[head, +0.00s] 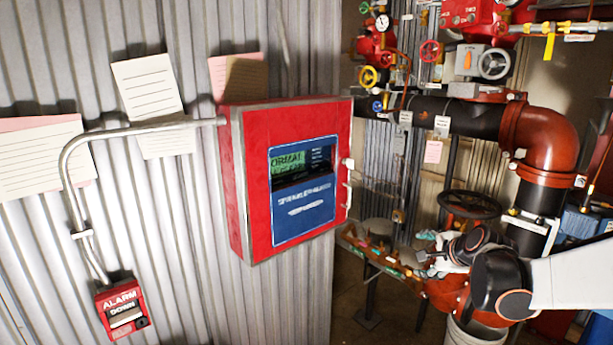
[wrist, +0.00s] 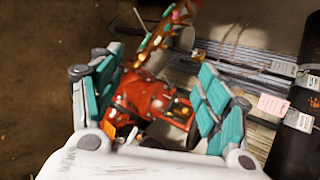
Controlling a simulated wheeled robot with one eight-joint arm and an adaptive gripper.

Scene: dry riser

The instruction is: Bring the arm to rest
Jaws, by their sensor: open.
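My gripper (wrist: 158,82) shows large in the wrist view, with its two teal-padded fingers spread wide apart. No object is held between the fingers. Red and orange equipment (wrist: 150,98) shows beyond the gap, some distance past the fingers as far as I can tell. In the head view my gripper (head: 432,258) is small at the lower right, partly hidden by my dark wrist joints. My white arm comes in from the right edge, bent at the dark joints, in front of the pipework.
A red alarm panel (head: 246,190) is on the corrugated wall, with a red alarm box (head: 122,308) lower left. A low bench (head: 385,262) with parts stands left of my gripper. A black handwheel (head: 472,205), red pipe elbow (head: 545,135) and white bucket (head: 474,334) are near my arm.

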